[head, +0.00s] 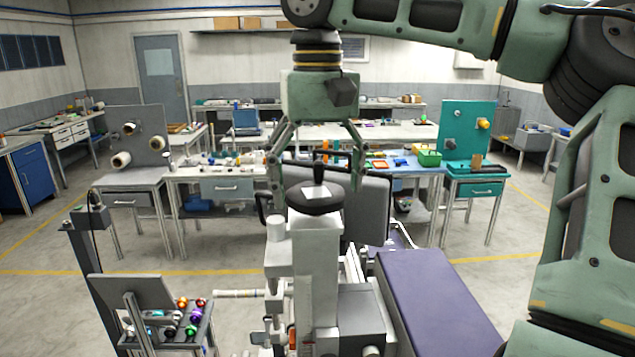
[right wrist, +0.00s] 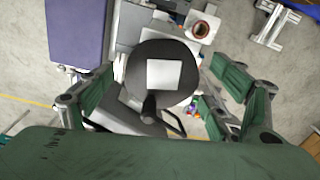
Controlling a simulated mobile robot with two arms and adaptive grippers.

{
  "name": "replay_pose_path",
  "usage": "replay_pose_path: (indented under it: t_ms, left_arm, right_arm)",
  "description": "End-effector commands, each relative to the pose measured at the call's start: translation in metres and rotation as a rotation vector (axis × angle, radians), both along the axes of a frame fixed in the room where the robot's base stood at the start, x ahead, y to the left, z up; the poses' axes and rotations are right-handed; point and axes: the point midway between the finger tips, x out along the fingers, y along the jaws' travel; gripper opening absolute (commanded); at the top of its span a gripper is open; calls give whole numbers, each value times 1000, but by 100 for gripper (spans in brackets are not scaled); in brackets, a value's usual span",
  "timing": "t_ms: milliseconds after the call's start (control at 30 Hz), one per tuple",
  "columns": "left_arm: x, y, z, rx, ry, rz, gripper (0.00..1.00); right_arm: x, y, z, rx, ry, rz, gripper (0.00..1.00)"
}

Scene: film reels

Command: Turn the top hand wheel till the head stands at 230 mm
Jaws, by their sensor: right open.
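The top hand wheel (head: 315,199) is a dark round disc with a pale square plate and an upright black knob. It sits on top of a light grey machine column (head: 316,255). It also shows in the right wrist view (right wrist: 163,88), near the middle. My right gripper (head: 317,185) hangs over the wheel, pointing down, with its fingers spread on either side. In the right wrist view its green fingers (right wrist: 158,100) stand apart from the wheel's rim, with nothing between them but the wheel below. I cannot read a millimetre scale. My left gripper is out of view.
A purple padded table (head: 436,300) extends right of the column. A small stand with coloured balls (head: 185,317) is at the lower left. Workbenches (head: 230,187) with many small parts stand behind. Open floor (head: 190,275) lies on the left.

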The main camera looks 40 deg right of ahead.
Motion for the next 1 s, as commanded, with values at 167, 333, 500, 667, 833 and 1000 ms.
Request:
replay_pose_path:
  t_ms: [167, 333, 500, 667, 833, 1000]
  left_arm:
    - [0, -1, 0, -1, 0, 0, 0]
    - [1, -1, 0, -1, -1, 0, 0]
    - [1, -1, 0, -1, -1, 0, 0]
    - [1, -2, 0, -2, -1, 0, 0]
    - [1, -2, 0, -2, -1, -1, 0]
    - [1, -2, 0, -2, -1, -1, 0]
  right_arm:
    - [1, 0, 26, 0, -4, -1, 82]
    - [1, 0, 54, -1, -4, -2, 82]
    - [0, 0, 70, 0, -2, -1, 82]
    - [0, 0, 73, 0, -2, 0, 82]
    - [0, 0, 73, 0, -2, 0, 82]
    - [0, 0, 73, 0, -2, 0, 82]
